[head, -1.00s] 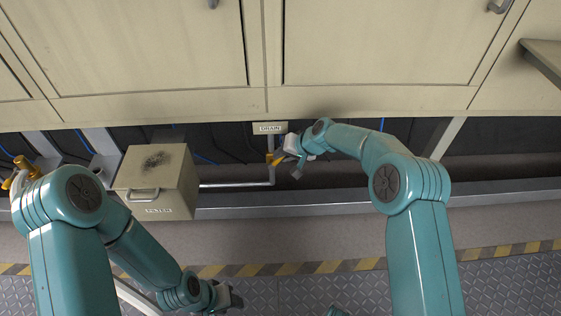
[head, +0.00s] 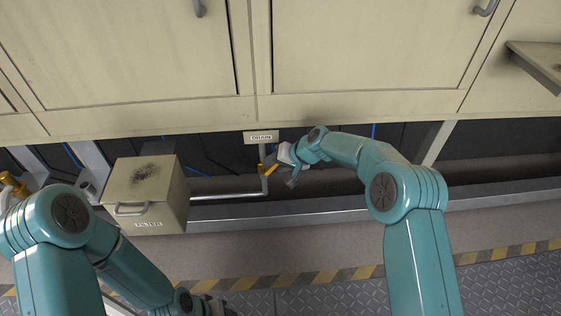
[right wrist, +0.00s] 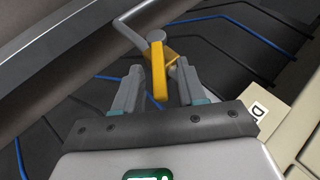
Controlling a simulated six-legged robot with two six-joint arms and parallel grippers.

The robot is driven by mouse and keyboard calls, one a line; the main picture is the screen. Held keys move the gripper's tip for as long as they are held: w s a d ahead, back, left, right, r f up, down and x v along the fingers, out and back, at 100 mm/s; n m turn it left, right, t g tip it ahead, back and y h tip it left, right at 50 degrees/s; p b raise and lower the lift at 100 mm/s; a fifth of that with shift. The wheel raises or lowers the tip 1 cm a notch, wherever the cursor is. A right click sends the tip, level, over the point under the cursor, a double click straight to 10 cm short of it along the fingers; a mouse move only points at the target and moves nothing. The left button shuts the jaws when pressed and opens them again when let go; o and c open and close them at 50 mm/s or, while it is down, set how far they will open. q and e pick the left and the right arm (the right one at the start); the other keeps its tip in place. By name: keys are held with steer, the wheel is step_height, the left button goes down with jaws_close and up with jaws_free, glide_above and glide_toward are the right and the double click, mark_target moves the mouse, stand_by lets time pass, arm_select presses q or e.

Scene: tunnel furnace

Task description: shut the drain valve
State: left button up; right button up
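The drain valve has a yellow lever handle (right wrist: 158,72) on a grey pipe (head: 264,183) below the DRAIN label (head: 261,137). In the head view the yellow handle (head: 268,168) is partly hidden by my right gripper (head: 279,170). In the right wrist view my right gripper (right wrist: 155,88) is open, with one finger on each side of the handle's end. A gap shows on both sides, so the fingers do not look closed on it. My left gripper (head: 218,306) is at the bottom edge of the head view, partly cut off, far from the valve.
A beige FILTER box (head: 144,190) with a handle stands left of the valve. Beige cabinet panels (head: 365,45) overhang the pipe. Blue cables (right wrist: 252,36) run behind it. A grey rail (head: 330,208) lies below, with open floor in front.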

steer(key=p+v, duration=0.4)
steer(key=v, duration=1.2)
steer(key=shift+r, duration=0.1)
